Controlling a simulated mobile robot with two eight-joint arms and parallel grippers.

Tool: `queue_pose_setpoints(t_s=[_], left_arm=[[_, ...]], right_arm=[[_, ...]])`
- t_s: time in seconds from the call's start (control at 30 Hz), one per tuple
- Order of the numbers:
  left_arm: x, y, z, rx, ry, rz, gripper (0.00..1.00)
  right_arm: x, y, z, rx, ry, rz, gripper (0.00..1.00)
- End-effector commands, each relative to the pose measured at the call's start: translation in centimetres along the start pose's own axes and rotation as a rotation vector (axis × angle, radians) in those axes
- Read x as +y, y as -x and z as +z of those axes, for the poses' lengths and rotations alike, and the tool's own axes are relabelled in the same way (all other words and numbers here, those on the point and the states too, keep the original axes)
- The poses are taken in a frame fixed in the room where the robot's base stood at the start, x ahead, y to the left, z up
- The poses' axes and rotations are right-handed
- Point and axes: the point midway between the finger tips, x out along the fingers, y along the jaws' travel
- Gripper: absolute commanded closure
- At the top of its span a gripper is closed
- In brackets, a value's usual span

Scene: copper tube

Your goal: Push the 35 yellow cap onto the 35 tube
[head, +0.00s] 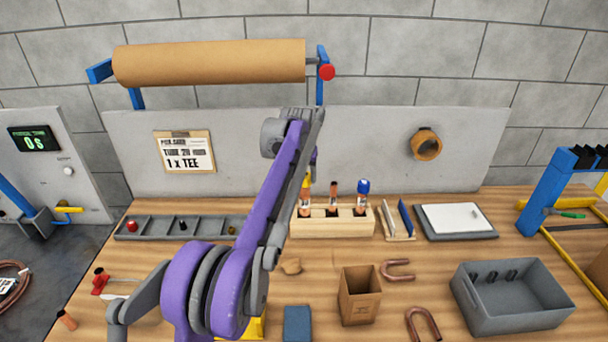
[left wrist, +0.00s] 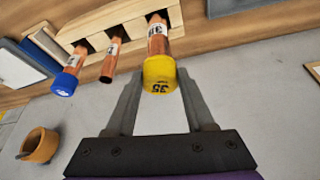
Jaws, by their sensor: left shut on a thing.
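The 35 yellow cap (left wrist: 162,75) sits at the upper end of the 35 tube (left wrist: 157,42), a labelled copper tube standing in a wooden rack (head: 333,222). In the head view the cap (head: 306,182) shows as a small yellow patch beside my arm. My left gripper (left wrist: 157,78) has its fingers on either side of the cap and is shut on it. In the head view the left gripper (head: 312,160) is mostly hidden behind its own arm. How far the cap is pushed down I cannot tell. My right gripper is not in view.
A bare copper tube (head: 333,190) and a blue-capped tube (head: 362,192) stand in the same rack, close by. A holder with blue pieces (head: 400,220), a clipboard (head: 455,220), a cardboard box (head: 359,295) and a grey bin (head: 510,300) stand right and in front.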

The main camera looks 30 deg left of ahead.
Motion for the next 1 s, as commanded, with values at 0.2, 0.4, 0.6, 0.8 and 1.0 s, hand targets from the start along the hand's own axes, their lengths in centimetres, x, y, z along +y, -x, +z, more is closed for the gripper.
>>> queue_pose_setpoints(t_s=[0.2, 0.4, 0.6, 0.8, 1.0], left_arm=[[0.0, -0.6, 0.3, 0.0, 0.0, 0.0, 0.97], [0.0, -1.1, 0.5, 0.0, 0.0, 0.0, 0.97], [0.0, -1.5, 0.6, 0.0, 0.0, 0.0, 0.97], [0.0, -2.0, 0.8, 0.0, 0.0, 0.0, 0.97], [0.0, -2.5, 1.0, 0.0, 0.0, 0.0, 0.97]], right_arm=[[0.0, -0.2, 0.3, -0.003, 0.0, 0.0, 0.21], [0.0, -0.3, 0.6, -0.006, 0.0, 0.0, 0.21], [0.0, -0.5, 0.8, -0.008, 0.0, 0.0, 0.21], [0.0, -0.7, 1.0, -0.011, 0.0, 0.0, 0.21], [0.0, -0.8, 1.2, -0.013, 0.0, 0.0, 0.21]])
